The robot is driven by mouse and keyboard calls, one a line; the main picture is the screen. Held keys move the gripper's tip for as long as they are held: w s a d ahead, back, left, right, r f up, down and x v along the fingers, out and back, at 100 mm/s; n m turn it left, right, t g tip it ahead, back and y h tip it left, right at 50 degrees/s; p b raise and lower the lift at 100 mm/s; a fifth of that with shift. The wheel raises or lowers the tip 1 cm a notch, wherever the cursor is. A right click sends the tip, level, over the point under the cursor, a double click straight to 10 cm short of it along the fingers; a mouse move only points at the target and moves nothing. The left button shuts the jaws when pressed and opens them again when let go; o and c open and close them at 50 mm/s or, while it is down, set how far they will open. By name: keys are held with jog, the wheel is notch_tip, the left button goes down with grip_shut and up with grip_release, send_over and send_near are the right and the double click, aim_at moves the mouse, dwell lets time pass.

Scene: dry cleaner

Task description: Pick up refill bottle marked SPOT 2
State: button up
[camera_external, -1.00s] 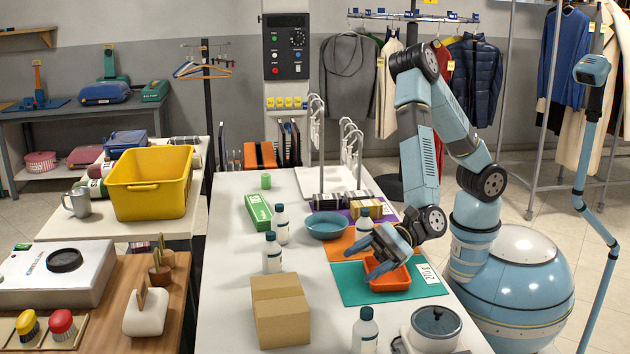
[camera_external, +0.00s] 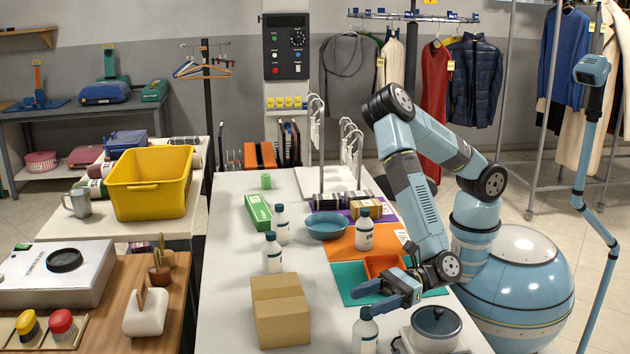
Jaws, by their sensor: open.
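Several white refill bottles with dark caps stand upright on the white table. One bottle (camera_external: 365,334) is at the near edge, just below my gripper (camera_external: 362,301) in the picture. Two more, a front one (camera_external: 272,254) and a rear one (camera_external: 282,225), stand left of the blue bowl. Another bottle (camera_external: 364,232) stands on the orange mat. The labels are too small to read, so I cannot tell which is marked SPOT 2. My gripper is open, pointing left, with its fingers close above or behind the near bottle's cap. Nothing shows between the fingers.
A cardboard box (camera_external: 280,312) stands left of my gripper. A pot with a lid (camera_external: 435,325) is to its right. A blue bowl (camera_external: 326,226) stands farther back.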

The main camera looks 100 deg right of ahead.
aim_at(362, 316)
jog(key=f, duration=0.3)
jog(key=shift+w+a+f, duration=0.15)
jog(key=shift+w+f, duration=0.15)
jog(key=shift+f, duration=0.05)
jog(key=shift+x, duration=1.2)
grip_shut()
